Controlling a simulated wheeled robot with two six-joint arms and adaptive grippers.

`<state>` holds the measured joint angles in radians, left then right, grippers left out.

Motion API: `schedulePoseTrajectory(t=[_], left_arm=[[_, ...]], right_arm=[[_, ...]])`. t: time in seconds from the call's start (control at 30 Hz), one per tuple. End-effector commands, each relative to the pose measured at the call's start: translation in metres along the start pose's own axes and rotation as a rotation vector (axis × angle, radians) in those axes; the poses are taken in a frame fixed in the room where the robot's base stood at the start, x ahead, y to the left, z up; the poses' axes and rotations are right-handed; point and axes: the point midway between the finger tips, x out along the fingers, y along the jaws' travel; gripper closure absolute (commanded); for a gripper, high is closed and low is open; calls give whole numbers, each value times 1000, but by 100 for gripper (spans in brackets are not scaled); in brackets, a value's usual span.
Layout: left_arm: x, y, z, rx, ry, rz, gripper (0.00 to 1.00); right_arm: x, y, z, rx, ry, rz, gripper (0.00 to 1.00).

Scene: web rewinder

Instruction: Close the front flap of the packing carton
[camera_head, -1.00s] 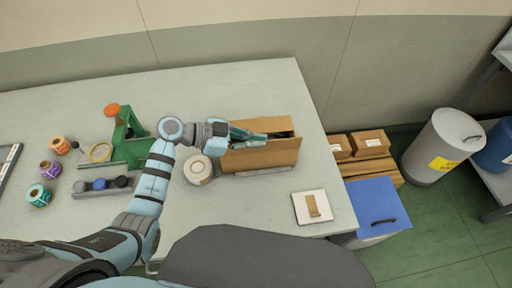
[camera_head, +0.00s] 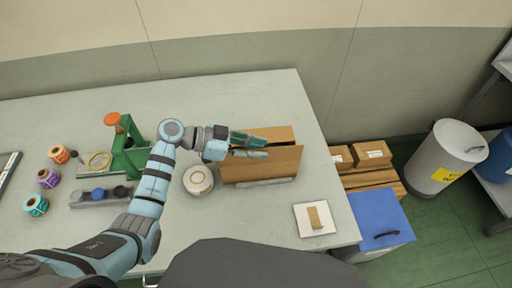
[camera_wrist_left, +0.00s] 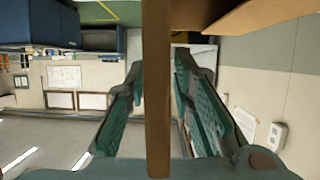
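The brown packing carton (camera_head: 265,171) stands near the right end of the table. Its front flap (camera_head: 285,156) stands up along the front side, and another flap (camera_head: 277,133) shows behind it. My left gripper (camera_head: 266,147) is over the carton's left part, with its teal fingers spread. In the left wrist view a brown cardboard panel (camera_wrist_left: 158,90), seen edge-on and seemingly the front flap, passes between the open fingers, with gaps on both sides. The gripper partly hides the carton's opening. My right gripper is not in view.
A green stand (camera_head: 128,150) and several coloured rolls are farther left. A white pad (camera_head: 314,219) with a brown piece lies at the front right. Bare table lies between pad and carton.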

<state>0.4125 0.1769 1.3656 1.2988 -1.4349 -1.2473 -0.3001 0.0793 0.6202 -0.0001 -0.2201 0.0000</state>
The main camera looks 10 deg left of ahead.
Motion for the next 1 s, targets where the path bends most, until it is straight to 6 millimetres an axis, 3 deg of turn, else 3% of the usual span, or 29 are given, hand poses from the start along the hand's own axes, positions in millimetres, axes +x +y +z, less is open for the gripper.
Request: schedulePoseTrajectory(t=[0.27,0.37,0.7,0.83,1.0], left_arm=[[-4,0,1,0,-1,-1,77],[-19,0,2,1,-4,-2,77],[-106,0,1,0,-4,-1,77],[-119,0,0,0,-2,0,77],[-120,0,0,0,0,0,77]], right_arm=[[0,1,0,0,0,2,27],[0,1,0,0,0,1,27],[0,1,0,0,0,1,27],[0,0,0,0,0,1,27],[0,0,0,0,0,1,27]])
